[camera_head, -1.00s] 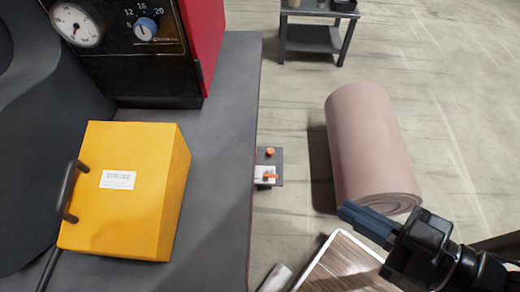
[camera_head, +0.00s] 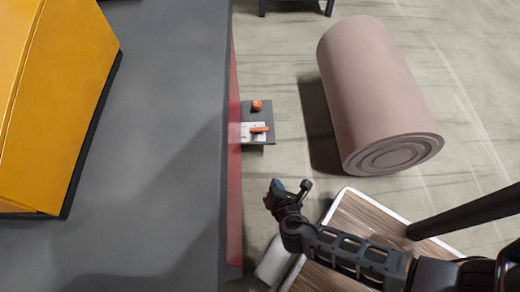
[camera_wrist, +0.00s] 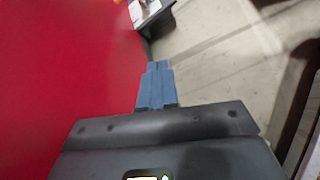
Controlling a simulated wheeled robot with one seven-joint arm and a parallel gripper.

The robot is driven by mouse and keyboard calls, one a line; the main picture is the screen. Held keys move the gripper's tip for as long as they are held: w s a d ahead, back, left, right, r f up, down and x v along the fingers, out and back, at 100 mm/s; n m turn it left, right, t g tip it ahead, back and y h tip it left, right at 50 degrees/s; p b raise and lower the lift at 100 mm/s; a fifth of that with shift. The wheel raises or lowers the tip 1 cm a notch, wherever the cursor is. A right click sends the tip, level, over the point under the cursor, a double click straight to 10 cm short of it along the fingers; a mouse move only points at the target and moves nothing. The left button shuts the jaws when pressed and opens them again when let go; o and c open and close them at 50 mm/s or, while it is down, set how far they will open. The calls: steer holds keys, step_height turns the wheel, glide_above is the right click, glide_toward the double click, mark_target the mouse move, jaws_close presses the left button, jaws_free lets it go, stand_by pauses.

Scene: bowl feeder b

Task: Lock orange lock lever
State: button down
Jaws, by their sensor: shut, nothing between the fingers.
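The orange lock lever (camera_head: 259,130) lies across a white label on a small dark grey bracket (camera_head: 262,111) that sticks out from the machine's red side. An orange knob (camera_head: 257,105) sits behind it on the same bracket. In the wrist view the bracket's corner (camera_wrist: 147,12) shows at the top edge, and the lever itself cannot be made out. My gripper (camera_head: 277,187) is in front of the bracket and apart from it, close to the red side. Its blue fingers (camera_wrist: 157,84) are together with nothing between them, pointing toward the bracket.
The red side wall (camera_head: 235,190) stands close left of my gripper. A dark grey machine top (camera_head: 150,130) carries a yellow box (camera_head: 50,100). A pink roll (camera_head: 375,95) lies on the floor to the right. A wood-topped table (camera_head: 350,215) and a pale cylinder (camera_head: 273,262) are below.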

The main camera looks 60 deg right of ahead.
steer(key=w+d+f+n+h+b, duration=0.3)
steer(key=w+f+n+b, duration=0.1)
steer(key=w, duration=0.4)
steer(key=shift+d+f+n+t+h, duration=0.15)
steer(key=shift+d+n+t+h, duration=0.15)
steer(key=b, duration=0.5)
glide_toward(259, 129)
steer(key=w+d+f, duration=0.3)
steer(key=d+f, duration=0.1)
steer(key=shift+f, duration=0.2)
steer(key=shift+d+r+p, duration=0.15)
steer(key=shift+r+p, duration=0.05)
steer(key=shift+p, duration=0.4)
